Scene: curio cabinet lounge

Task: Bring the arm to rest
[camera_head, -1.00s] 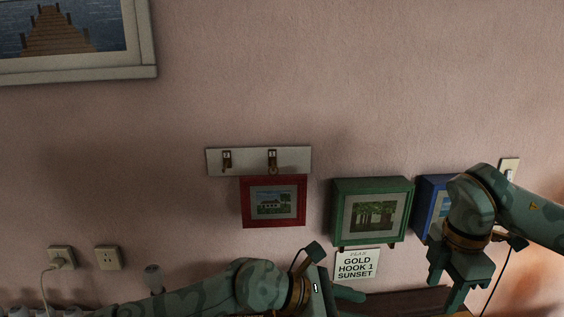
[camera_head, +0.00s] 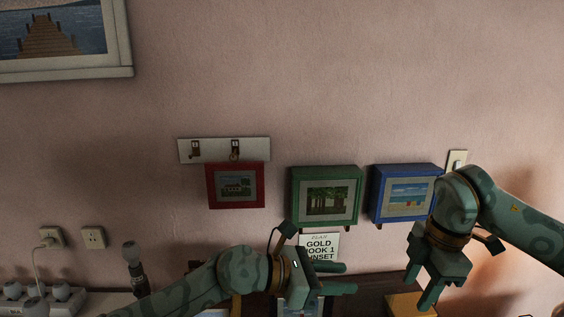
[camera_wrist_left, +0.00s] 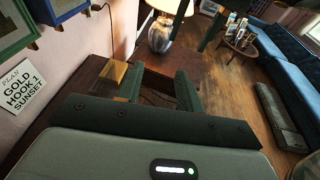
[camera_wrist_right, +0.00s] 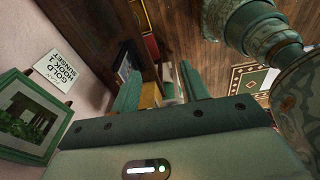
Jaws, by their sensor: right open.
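My left gripper (camera_head: 348,279) is low in the middle of the head view, pointing right, below the green frame. Its fingers stand apart with nothing visibly held between them, as the left wrist view (camera_wrist_left: 160,90) also shows. My right gripper (camera_head: 421,289) hangs pointing down at the right of the head view, below the blue frame. Its fingers are apart and empty; they also show in the right wrist view (camera_wrist_right: 160,88). No object is in either hand.
A red frame (camera_head: 212,201) hangs under a hook board (camera_head: 223,157). A green frame (camera_head: 297,195) and a blue frame (camera_head: 380,190) are beside it. A plan card (camera_head: 319,242) is behind my left gripper. A yellow box (camera_head: 399,301) is near my right gripper.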

